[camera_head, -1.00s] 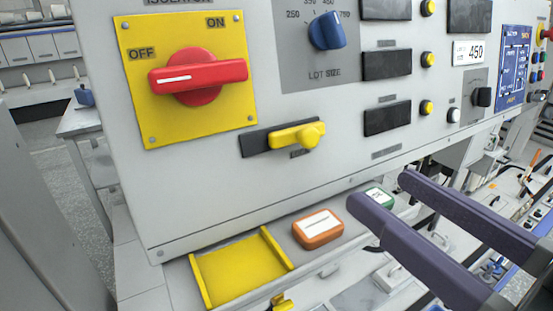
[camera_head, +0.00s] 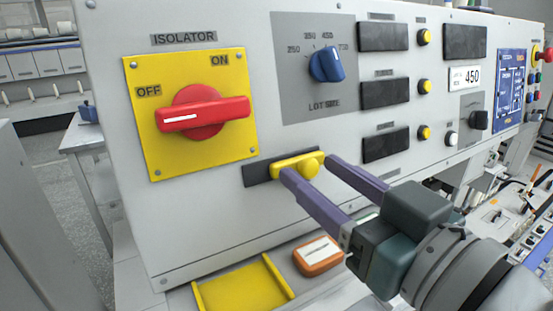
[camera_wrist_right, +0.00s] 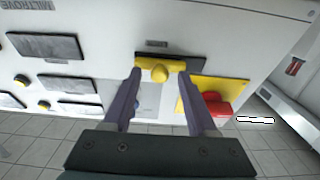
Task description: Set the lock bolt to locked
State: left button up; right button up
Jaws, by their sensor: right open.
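The lock bolt (camera_head: 287,169) is a yellow bar with a round knob on a dark plate (camera_head: 257,175) on the grey panel. It sits toward the right end of the plate, whose left part is bare. My right gripper (camera_head: 307,166) is open, with one purple finger on each side of the knob. In the right wrist view, the bolt (camera_wrist_right: 160,65) also shows between the two spread fingertips of the gripper (camera_wrist_right: 159,73). I cannot tell whether either finger touches the bolt. My left gripper is not in view.
A red isolator switch (camera_head: 204,113) on a yellow plate (camera_head: 165,158) is up and left of the bolt. A blue lot-size knob (camera_head: 326,65) is above. Below are a yellow tray (camera_head: 240,288) and an orange block (camera_head: 318,256). Free air lies before the panel.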

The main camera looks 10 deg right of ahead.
grip_shut()
dwell(0.3)
dwell(1.1)
